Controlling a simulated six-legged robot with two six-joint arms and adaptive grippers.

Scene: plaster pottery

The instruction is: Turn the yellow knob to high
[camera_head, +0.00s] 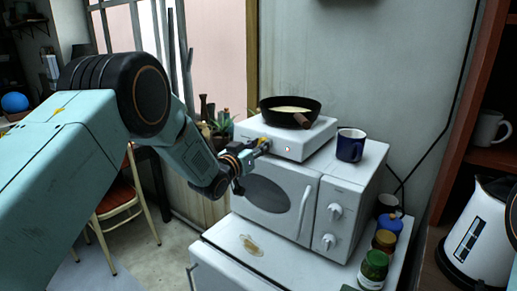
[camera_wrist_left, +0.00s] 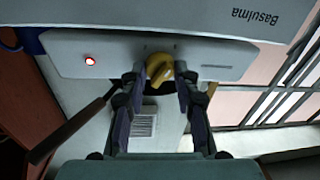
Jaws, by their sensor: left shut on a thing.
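The yellow knob (camera_wrist_left: 159,68) is on the front of a small white stove (camera_head: 284,138), which sits on top of a white microwave. My left gripper (camera_head: 258,150) reaches the stove's front from the left. In the left wrist view, my left gripper (camera_wrist_left: 160,84) has its two fingers on either side of the knob and is shut on it. In the head view the knob is mostly hidden by the fingers. A red light (camera_wrist_left: 90,61) shows on the stove's front panel. My right gripper is not in view.
A black pan (camera_head: 290,106) with pale contents stands on the stove. A blue mug (camera_head: 350,145) stands beside it on the microwave (camera_head: 329,193). Several jars (camera_head: 374,266) stand at the lower right, near a white kettle (camera_head: 481,232). A red chair (camera_head: 118,201) stands at the left.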

